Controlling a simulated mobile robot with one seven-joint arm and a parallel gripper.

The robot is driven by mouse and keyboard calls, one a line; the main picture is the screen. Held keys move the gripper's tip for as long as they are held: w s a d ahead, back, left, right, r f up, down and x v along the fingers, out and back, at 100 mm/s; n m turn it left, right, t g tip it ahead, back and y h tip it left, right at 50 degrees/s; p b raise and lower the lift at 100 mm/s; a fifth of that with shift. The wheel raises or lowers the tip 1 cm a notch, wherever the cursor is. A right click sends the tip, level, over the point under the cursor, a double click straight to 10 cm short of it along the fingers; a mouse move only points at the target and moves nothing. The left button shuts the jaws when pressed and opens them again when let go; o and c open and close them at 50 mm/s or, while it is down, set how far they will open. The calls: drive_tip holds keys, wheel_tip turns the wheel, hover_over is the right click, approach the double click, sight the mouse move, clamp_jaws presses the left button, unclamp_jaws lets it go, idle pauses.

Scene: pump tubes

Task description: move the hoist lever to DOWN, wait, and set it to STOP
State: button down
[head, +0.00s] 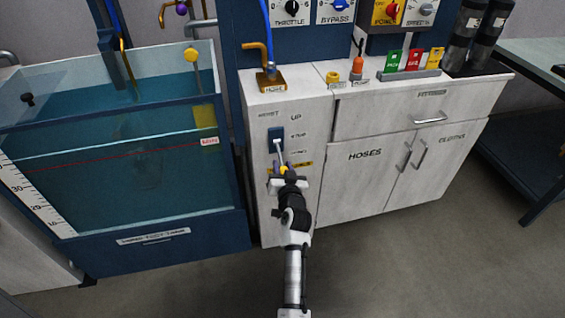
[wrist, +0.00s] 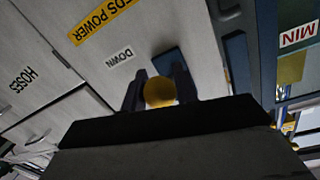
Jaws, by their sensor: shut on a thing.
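The hoist lever sits on a blue plate (head: 276,138) on the front of the white cabinet, beside the labels UP, STOP and DOWN. Its pale shaft (head: 280,153) slants downward from the plate to a yellow knob (head: 284,169). My gripper (head: 285,171) is shut on this yellow knob. In the wrist view the knob (wrist: 159,91) sits between the two dark fingers, with the blue plate (wrist: 172,66) behind. The DOWN label (wrist: 119,57) is close beside the fingers there. The lever's shaft is mostly hidden in the wrist view.
A yellow NEEDS POWER label (wrist: 100,22) is near the lever. A water tank (head: 140,150) with a MIN mark stands to the left. The HOSES doors (head: 365,175) are to the right. Bottles, coloured tags and a brass pipe (head: 265,70) stand on the worktop above. The floor in front is clear.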

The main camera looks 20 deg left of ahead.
sight(284, 167)
drive_tip(key=shift+s+d+r+g+h+p, duration=0.25)
drive_tip(key=shift+r+g+p, duration=0.35)
drive_tip(key=shift+p, duration=1.5)
drive_tip(key=shift+s+r+g+h+p, duration=0.1)
drive_tip(key=shift+r+g+h+p, duration=0.45)
drive_tip(key=shift+p, duration=1.5)
drive_tip(key=g+p, duration=0.1)
drive_tip(key=p, duration=0.2)
drive_tip(key=shift+s+d+r, duration=0.1)
drive_tip(key=shift+r, duration=0.3)
drive_tip(key=shift+h, duration=0.3)
drive_tip(key=shift+r+p, duration=0.45)
drive_tip(key=c, duration=1.1)
unclamp_jaws()
drive_tip(key=shift+f, duration=0.1)
drive_tip(key=shift+s, duration=0.1)
